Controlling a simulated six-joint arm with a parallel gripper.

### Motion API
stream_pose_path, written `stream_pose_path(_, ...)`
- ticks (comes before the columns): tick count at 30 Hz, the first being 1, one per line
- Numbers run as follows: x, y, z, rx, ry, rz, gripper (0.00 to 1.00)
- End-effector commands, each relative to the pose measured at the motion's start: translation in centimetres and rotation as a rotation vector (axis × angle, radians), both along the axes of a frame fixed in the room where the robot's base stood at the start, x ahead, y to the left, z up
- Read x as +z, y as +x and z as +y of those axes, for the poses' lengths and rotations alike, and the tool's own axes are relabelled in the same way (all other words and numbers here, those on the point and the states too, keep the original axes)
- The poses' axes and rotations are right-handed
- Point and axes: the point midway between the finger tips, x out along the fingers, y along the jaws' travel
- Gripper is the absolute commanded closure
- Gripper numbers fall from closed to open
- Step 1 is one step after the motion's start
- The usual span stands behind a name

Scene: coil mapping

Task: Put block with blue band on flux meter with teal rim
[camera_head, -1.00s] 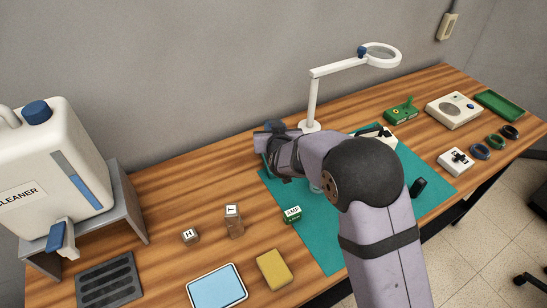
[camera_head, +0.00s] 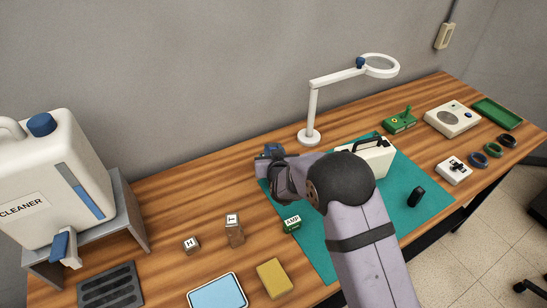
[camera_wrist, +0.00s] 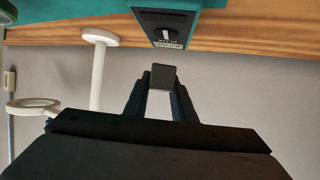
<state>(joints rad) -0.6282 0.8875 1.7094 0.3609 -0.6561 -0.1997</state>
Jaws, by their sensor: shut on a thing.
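My gripper (camera_wrist: 160,88) is shut on a small dark grey block (camera_wrist: 163,77), whose end shows between the fingertips in the wrist view. I cannot make out its blue band. A meter with a teal rim, a black face and a white label (camera_wrist: 172,28) shows at the top of the wrist view, just past the block and apart from it in the picture. In the head view my gripper (camera_head: 271,153) is over the far left corner of the teal mat (camera_head: 325,260). I cannot tell the held block or the meter apart from the gripper there.
A magnifier lamp (camera_head: 309,137) stands behind the mat, close right of my gripper. A white case with a black handle (camera_head: 379,160) and a black item (camera_head: 416,197) are on the mat.

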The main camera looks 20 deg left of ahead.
Motion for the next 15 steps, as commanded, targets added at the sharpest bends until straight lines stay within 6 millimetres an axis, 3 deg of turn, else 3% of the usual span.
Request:
stream_pose_path(9, -3.2, 0.0, 0.0, 0.000, 0.000, 0.001, 1.00)
stream_pose_path(15, -3.6, 0.0, 0.0, 0.000, 0.002, -0.001, 1.00)
